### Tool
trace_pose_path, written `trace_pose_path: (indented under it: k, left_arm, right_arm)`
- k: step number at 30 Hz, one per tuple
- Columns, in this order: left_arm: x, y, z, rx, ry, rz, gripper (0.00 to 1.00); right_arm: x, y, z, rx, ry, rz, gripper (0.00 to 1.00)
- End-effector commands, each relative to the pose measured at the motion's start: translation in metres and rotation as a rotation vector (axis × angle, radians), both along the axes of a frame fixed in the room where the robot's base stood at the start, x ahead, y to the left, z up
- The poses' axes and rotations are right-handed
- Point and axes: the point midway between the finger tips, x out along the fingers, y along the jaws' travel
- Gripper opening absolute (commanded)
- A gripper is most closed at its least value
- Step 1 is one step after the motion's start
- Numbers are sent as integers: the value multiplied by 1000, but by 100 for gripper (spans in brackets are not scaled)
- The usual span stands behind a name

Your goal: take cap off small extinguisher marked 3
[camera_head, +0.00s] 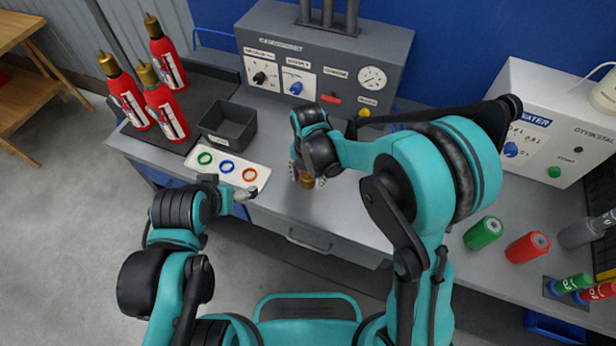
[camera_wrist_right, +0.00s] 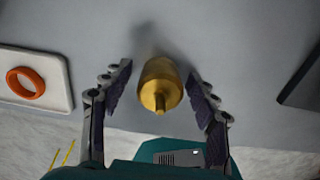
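Three red extinguishers with brass-coloured tops stand at the left: a rear one (camera_head: 167,62), a left one (camera_head: 126,98) and a front one (camera_head: 166,110). Their label numbers are too small to read, so I cannot tell which is marked 3. A separate brass-coloured cap-like piece (camera_head: 307,181) is at the counter under my right gripper (camera_head: 308,176). In the right wrist view this brass piece (camera_wrist_right: 159,86) lies between the open fingers of the right gripper (camera_wrist_right: 160,92), with a gap on both sides. My left gripper (camera_head: 243,194) is by the ring tray; its opening is unclear.
A white tray (camera_head: 259,170) holds green, blue and red-orange rings. A dark open box (camera_head: 228,126) stands behind it. A grey control panel (camera_head: 325,65) is at the back. Green (camera_head: 483,233) and red (camera_head: 527,247) cylinders are at the right, beyond my right arm.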

Motion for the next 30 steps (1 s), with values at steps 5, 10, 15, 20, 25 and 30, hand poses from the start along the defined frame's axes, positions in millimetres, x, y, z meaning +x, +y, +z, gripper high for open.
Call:
trace_pose_path:
  k: [5,10,15,20,25,30]
  left_arm:
    - [0,0,0,0,0,0,90]
    - [0,0,6,0,0,0,90]
    - [0,0,17,0,0,0,90]
    - [0,0,28,0,0,0,90]
    - [0,0,36,0,0,0,90]
    - [0,0,39,0,0,0,90]
  right_arm:
    - [0,0,0,0,0,0,59]
    - [0,0,9,0,0,0,59]
    - [0,0,42,0,0,0,59]
    - [0,0,79,0,0,0,59]
    - [0,0,108,0,0,0,59]
    - [0,0,122,0,0,0,59]
